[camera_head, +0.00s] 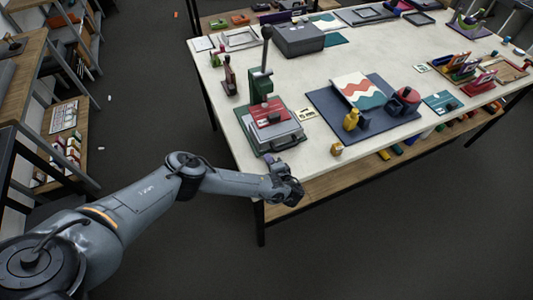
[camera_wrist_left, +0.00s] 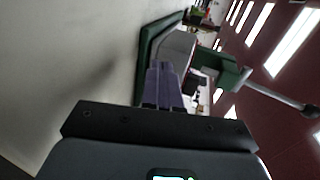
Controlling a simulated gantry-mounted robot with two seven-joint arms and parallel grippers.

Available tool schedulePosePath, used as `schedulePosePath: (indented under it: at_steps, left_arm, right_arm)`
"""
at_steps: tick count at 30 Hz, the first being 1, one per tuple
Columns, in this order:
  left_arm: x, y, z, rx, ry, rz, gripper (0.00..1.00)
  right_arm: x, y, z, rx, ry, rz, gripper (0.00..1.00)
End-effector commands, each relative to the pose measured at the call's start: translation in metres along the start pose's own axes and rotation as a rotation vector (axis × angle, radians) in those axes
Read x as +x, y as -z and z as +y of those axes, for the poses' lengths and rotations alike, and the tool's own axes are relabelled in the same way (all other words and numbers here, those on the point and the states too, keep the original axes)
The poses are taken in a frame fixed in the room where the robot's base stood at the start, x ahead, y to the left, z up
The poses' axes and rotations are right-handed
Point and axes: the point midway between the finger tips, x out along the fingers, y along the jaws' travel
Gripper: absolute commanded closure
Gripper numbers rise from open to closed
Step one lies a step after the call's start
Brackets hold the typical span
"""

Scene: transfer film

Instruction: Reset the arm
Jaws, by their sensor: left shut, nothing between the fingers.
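My left arm comes in from the left in the head view. My left gripper (camera_head: 270,161) is at the table's near left edge, just in front of the lever press (camera_head: 268,112). Its purple fingers (camera_wrist_left: 163,85) are together and empty in the left wrist view. The press has a green stand, a grey box-like base and an upright lever with a black knob. In the wrist view the green press (camera_wrist_left: 228,72) appears sideways beyond the fingertips. I cannot tell whether the fingertips touch it. My right gripper is not in view.
The white table (camera_head: 225,110) holds a dark blue mat (camera_head: 325,103) with a patterned sheet, a yellow bottle and a red roller-like object. A small wooden block (camera_head: 337,149) lies at the near edge. Shelves (camera_head: 65,120) stand at left. Open floor lies in front of the table.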

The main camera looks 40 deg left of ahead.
Motion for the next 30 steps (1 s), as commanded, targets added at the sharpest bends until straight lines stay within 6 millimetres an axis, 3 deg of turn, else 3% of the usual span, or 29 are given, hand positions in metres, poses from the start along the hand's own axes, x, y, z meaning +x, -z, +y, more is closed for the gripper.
schedulePosePath:
  at_steps: [9, 15, 21, 26, 30]
  left_arm:
    - [-0.065, 0.002, 0.001, -0.001, -0.003, 0.004, 1.0]
    - [-0.09, 0.001, 0.001, -0.001, -0.002, 0.002, 1.0]
    - [-0.102, 0.001, 0.003, 0.002, -0.009, 0.003, 1.0]
    - [-0.128, -0.005, 0.027, 0.025, -0.1, 0.022, 1.0]
    - [-0.183, -0.016, 0.068, 0.062, -0.299, 0.059, 1.0]
  right_arm:
    - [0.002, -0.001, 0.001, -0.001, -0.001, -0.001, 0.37]
    - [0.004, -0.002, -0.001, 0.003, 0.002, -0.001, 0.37]
    - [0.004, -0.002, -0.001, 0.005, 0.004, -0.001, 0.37]
    - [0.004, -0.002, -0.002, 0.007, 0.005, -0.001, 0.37]
    - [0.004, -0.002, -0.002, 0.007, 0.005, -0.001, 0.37]
